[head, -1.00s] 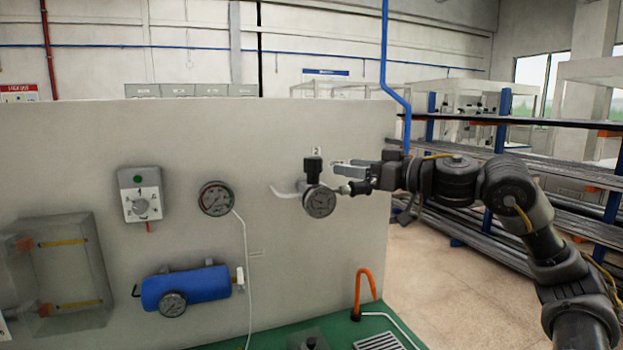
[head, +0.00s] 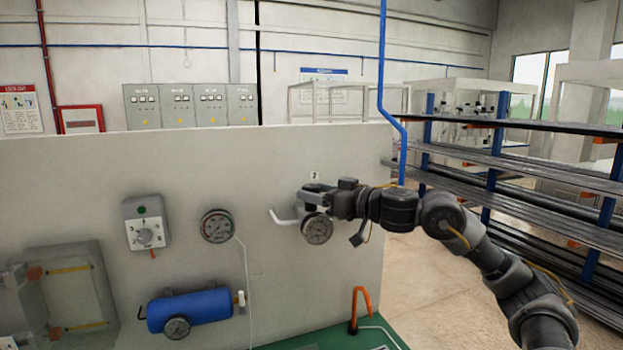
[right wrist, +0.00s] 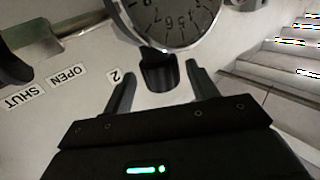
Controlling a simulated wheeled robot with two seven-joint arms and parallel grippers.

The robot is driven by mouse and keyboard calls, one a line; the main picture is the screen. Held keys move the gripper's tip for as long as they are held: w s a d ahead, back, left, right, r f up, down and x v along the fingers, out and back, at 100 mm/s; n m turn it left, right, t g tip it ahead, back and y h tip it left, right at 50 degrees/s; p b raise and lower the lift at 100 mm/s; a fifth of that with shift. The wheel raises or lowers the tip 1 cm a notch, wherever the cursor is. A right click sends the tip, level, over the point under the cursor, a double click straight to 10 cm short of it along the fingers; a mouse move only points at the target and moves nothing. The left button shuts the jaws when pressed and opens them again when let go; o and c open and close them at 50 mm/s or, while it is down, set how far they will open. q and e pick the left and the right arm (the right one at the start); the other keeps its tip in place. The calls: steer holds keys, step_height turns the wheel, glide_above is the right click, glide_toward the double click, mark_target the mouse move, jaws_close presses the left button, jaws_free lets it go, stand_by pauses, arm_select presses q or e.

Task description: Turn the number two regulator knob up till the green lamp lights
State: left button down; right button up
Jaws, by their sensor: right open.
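The number two regulator is on the pale panel, with a round gauge (head: 317,229) below the small label "2" (head: 314,175). Its black knob (right wrist: 159,72) shows in the right wrist view beside the gauge dial. My right gripper (head: 317,192) is at the knob, reaching in from the right. In the right wrist view its open fingers (right wrist: 160,86) stand either side of the knob, with gaps visible. In the head view the gripper mostly hides the knob. A small green lamp (head: 141,209) is on a grey box at left; I cannot tell whether it is lit. My left gripper is not seen.
Another gauge (head: 217,226) and a blue tank (head: 189,312) are on the panel to the left. An orange hooked pipe (head: 361,305) rises from the green bench below. A rack of long bars (head: 510,175) stands at right. OPEN and SHUT labels (right wrist: 68,77) show in the wrist view.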

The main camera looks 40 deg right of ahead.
steer(key=shift+x, duration=0.95)
steer(key=c, duration=1)
steer(key=shift+o, duration=0.2)
steer(key=shift+a+r+m+h+p, duration=0.1)
steer(key=shift+m+h+p, duration=0.4)
steer(key=shift+h+p, duration=0.25)
steer(key=shift+m+h, duration=0.3)
steer(key=shift+h, duration=0.15)
steer(key=o, duration=1)
steer(key=shift+c, duration=0.2)
